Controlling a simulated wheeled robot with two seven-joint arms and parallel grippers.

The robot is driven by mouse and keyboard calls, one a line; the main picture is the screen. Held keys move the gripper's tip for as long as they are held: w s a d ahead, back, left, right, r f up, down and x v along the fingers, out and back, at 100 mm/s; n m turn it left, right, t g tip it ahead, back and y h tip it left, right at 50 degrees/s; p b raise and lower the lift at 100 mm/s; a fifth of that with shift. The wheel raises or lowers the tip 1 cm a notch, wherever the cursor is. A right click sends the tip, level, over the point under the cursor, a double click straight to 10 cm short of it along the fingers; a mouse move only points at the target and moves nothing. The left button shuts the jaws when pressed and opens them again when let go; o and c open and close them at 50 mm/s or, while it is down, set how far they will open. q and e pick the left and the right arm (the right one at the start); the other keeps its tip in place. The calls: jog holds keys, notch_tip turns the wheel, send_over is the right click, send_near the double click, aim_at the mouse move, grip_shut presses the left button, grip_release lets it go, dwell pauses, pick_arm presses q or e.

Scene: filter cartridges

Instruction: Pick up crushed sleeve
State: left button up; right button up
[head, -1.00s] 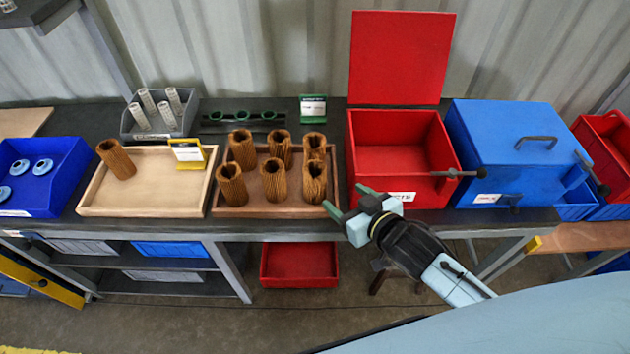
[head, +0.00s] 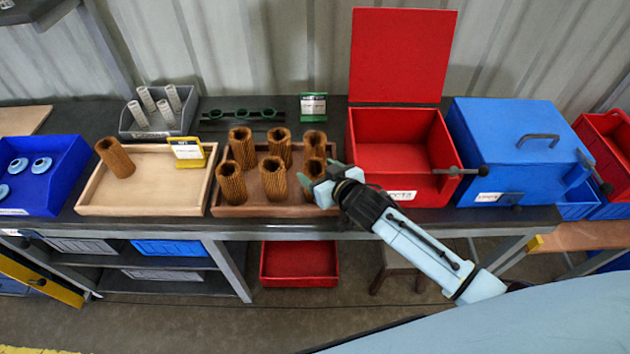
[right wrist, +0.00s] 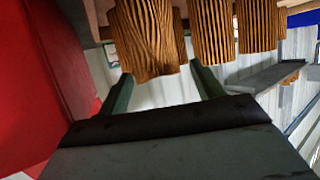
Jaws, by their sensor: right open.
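The crushed sleeve (head: 314,167) is a brown pleated tube with a pinched, uneven rim. It stands at the near right corner of the right-hand wooden tray (head: 240,209). In the right wrist view the crushed sleeve (right wrist: 150,38) has bent, wavy pleats and stands upright just ahead of my fingers. My right gripper (head: 320,172) is open, with a finger toward each side of this sleeve and hiding its lower part in the head view. In the right wrist view the open gripper (right wrist: 161,75) shows gaps beside the sleeve. My left gripper is not in view.
Several other brown sleeves (head: 232,184) share the tray close by on the left. An open red box (head: 397,150) with a raised lid stands just right of my gripper. A tray with a yellow-framed sign (head: 189,153) and one sleeve (head: 115,157) is further left.

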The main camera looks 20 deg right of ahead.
jog(key=c, duration=1)
